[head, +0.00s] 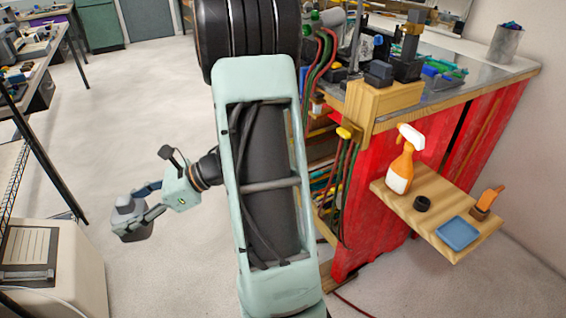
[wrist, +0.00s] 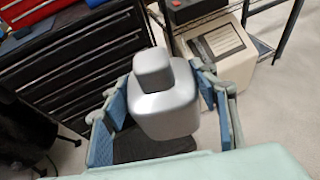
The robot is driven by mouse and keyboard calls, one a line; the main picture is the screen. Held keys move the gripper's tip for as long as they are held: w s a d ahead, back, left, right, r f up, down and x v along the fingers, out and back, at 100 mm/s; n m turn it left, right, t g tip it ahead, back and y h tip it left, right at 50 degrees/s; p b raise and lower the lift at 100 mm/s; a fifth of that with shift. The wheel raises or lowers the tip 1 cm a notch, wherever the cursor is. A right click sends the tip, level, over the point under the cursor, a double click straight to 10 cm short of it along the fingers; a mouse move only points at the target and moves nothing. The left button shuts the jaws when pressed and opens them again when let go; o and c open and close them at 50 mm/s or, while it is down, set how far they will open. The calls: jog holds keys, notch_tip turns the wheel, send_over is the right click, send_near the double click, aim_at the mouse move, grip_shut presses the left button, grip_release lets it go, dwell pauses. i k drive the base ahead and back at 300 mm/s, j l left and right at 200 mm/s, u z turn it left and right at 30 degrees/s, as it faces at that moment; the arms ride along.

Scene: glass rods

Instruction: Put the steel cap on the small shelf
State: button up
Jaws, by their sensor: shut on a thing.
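The steel cap (head: 131,220) is a grey, blocky piece with a narrower raised top. It also shows large in the middle of the wrist view (wrist: 168,103). My gripper (head: 137,212) is shut on it, with one blue-padded finger on each side, and holds it above open floor at the left of the head view. The fingers hide parts of its sides. The small shelf (head: 440,190) is a light wooden board on the red bench side at the right of the head view, far from my gripper.
On the shelf stand an orange and white spray bottle (head: 401,165), a black ring (head: 422,203), a blue tray (head: 458,233) and an orange-handled item in a brown holder (head: 486,203). The cluttered bench (head: 480,90) rises behind it. A beige cabinet (head: 75,265) stands near my gripper.

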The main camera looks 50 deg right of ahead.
aim_at(420, 175)
jog(key=l+z, duration=0.1)
jog(key=z, duration=3.25)
jog(key=i+l+z, duration=0.1)
jog(key=i, duration=0.2)
jog(key=i+l, duration=0.1)
jog(key=i, duration=0.2)
jog(key=z, duration=0.05)
